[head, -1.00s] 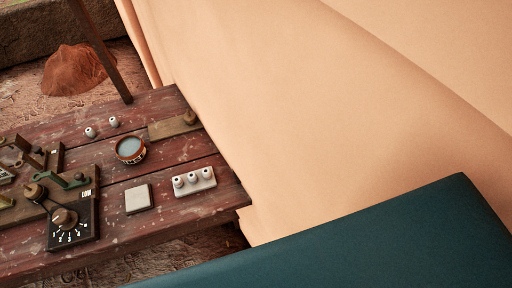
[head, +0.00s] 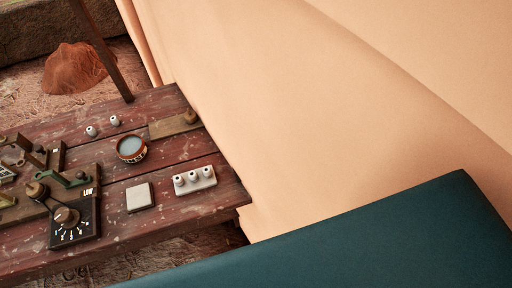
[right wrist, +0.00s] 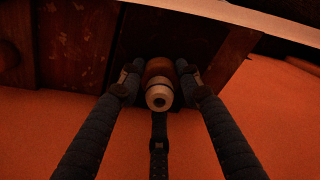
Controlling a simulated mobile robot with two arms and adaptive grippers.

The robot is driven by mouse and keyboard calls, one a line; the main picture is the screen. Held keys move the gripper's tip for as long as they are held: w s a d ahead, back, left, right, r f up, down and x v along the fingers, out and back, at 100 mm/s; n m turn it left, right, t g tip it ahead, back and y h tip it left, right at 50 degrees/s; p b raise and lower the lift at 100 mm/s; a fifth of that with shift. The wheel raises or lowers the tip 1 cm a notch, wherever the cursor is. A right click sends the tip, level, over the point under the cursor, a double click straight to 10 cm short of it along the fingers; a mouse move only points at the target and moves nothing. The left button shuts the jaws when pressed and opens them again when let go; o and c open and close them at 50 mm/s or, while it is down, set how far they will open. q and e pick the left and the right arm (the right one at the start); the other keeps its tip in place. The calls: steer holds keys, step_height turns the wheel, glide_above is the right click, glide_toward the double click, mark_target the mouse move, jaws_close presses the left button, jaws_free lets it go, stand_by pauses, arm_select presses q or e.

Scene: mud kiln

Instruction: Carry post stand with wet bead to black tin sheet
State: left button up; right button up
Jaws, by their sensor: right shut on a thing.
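In the right wrist view my right gripper (right wrist: 158,78) is shut on a small brown stand (right wrist: 158,67), a fingertip on each side. A white bead (right wrist: 159,97) with a dark hole sits on the stand, its end towards the camera. A dark, nearly black flat area (right wrist: 165,32) lies beyond the fingertips; I cannot tell whether it is the black tin sheet. Neither gripper shows in the head view, and I cannot make out the tin sheet there.
The red-brown plank table (head: 95,163) bears a white block with several beads (head: 194,180), a pale square tile (head: 139,197), a round pot of grey liquid (head: 131,148), two loose beads (head: 92,131) and a black dial box (head: 74,221). A dark post (head: 103,52) rises behind.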

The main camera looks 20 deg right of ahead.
steer(key=shift+f, duration=0.8)
stand_by(0.6)
steer(key=o, duration=1.1)
steer(key=shift+c, duration=0.2)
steer(key=shift+o, duration=0.5)
steer(key=o, duration=0.5)
steer(key=shift+c, duration=0.2)
steer(key=shift+r, duration=0.1)
step_height(320, 180, up, 12)
steer(key=shift+f, duration=0.1)
